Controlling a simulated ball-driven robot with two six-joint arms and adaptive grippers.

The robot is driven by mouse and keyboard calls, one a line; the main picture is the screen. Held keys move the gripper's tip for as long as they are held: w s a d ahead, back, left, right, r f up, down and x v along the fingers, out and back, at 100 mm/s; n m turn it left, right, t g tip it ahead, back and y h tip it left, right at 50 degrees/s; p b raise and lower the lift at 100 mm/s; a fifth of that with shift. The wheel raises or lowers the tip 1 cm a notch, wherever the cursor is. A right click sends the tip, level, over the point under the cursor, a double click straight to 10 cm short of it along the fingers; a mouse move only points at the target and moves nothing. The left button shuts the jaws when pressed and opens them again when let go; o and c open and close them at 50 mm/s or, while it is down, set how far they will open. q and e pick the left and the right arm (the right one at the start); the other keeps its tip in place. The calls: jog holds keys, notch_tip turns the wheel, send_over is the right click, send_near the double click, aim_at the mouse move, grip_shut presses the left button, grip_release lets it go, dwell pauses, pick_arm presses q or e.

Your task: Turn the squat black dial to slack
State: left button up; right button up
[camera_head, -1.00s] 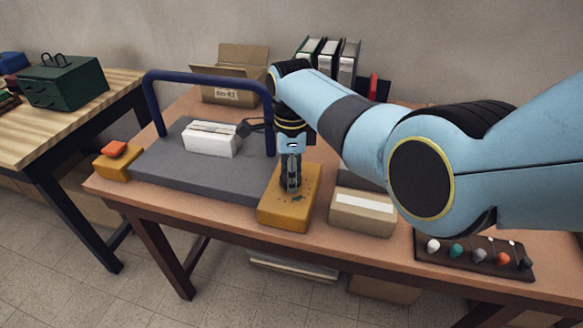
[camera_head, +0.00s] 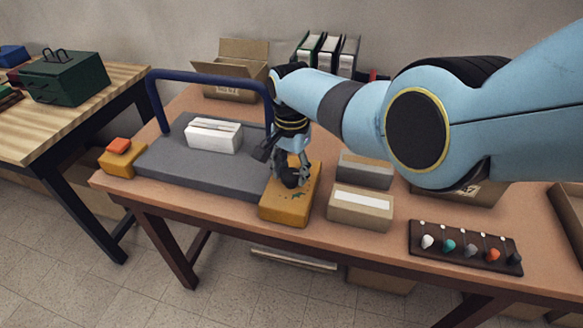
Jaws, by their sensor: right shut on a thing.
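The squat black dial (camera_head: 287,181) sits on top of the yellow-orange block (camera_head: 285,212) at the front edge of the table, beside the grey slab. My right gripper (camera_head: 291,172) points down from above and is shut on the dial. Its fingers cover much of the dial. Small dark green marks (camera_head: 297,196) show on the block's top beside the dial; I cannot read them or tell which is slack. My left gripper is not in view.
A dark blue bar frame (camera_head: 205,81) arches over the grey slab (camera_head: 190,171), which carries a white block (camera_head: 213,136). A yellow block with an orange button (camera_head: 118,146) stands left. Boxes (camera_head: 360,209) and a board of coloured knobs (camera_head: 465,249) lie right.

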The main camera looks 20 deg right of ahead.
jog(key=n, duration=0.3)
jog(key=shift+n, duration=0.4)
jog(key=n, duration=0.3)
jog(key=shift+n+p, duration=0.3)
jog(key=shift+p, duration=0.1)
jog(key=n, duration=0.3)
jog(key=shift+a+n, duration=0.1)
jog(key=shift+n, duration=2.1)
jog(key=o, duration=1.2)
